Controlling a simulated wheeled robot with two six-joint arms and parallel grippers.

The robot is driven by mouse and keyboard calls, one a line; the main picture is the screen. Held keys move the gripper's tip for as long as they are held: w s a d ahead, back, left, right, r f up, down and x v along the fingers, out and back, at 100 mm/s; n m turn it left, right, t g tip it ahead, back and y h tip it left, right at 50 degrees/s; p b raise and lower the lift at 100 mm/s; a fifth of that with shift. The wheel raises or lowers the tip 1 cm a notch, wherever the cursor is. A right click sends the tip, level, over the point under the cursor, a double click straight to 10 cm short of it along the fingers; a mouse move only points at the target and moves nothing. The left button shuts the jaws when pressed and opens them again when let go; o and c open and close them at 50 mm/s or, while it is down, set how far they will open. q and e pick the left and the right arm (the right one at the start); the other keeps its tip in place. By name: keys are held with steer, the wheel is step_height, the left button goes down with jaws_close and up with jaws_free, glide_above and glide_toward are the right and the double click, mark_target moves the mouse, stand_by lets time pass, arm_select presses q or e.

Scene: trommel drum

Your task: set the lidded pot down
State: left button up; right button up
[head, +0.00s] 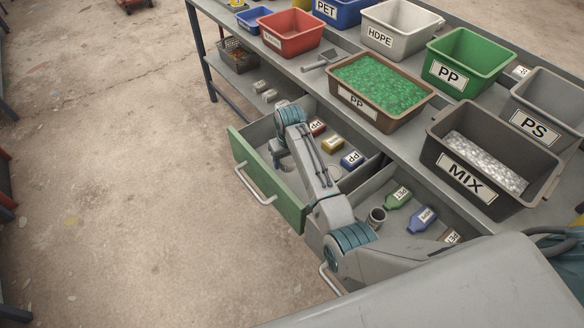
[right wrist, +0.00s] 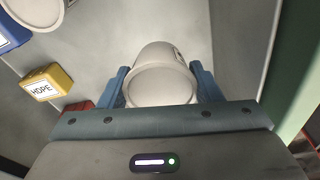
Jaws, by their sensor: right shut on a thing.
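In the right wrist view, a pale lidded pot (right wrist: 160,86) sits between the two blue fingers of my right gripper (right wrist: 162,82), which is shut on it. The pot's round lid faces the camera. Behind it is the pale grey inside of a drawer. In the head view, my right arm arches over the green-fronted drawer (head: 265,178) and its wrist points down into it. The gripper and pot are mostly hidden there by the arm. I cannot tell whether the pot touches the drawer floor. My left gripper is not in view.
The drawer holds a yellow HDPE block (right wrist: 42,87), a red block (head: 317,127) and a blue block (head: 352,158). Another pale round vessel (right wrist: 36,10) shows in the wrist view. A second drawer holds a green bottle (head: 397,198) and a blue bottle (head: 423,217). Labelled bins crowd the bench above.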

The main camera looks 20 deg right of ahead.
steer(key=shift+f, duration=2.75)
steer(key=o, duration=0.9)
steer(key=shift+f, duration=0.15)
steer(key=shift+o, duration=0.2)
steer(key=r, duration=0.4)
steer(key=s+r, duration=0.1)
steer(key=r, duration=0.7)
steer(key=shift+s+d+r, duration=0.1)
steer(key=shift+s+r, duration=0.05)
steer(key=shift+s, duration=0.1)
